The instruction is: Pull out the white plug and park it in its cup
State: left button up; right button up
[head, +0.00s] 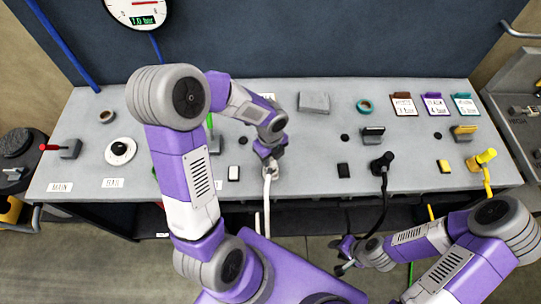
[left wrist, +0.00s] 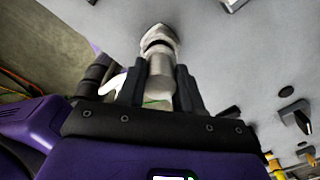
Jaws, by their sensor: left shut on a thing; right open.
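My left gripper (head: 268,157) is over the front middle of the grey bench, shut on the white plug (head: 270,172), whose white cable hangs over the front edge. In the left wrist view the pale plug (left wrist: 159,80) is between the two dark fingers (left wrist: 160,90). Its far end meets a light metal collar (left wrist: 158,40) at the bench surface; I cannot tell how deep it sits. A small white block-like holder (head: 234,173) is just left of the plug, perhaps its cup; its inside is too small to make out. My right gripper (head: 343,255) is open, low before the bench.
A black plug (head: 382,162) and a yellow plug (head: 483,158) with cables stand to the right on the bench (head: 310,180). A black holder (head: 343,170) and a yellow one (head: 444,166) are near them. A grey box (head: 314,102) lies behind.

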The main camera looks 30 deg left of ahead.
pick_arm(q)
jog(key=shift+f+b, duration=0.5)
jog(key=shift+f, duration=0.25)
jog(key=o, duration=1.1)
notch_tip(320, 180, up, 8)
jog(key=shift+f+p, duration=0.1)
jog(key=shift+p, duration=0.6)
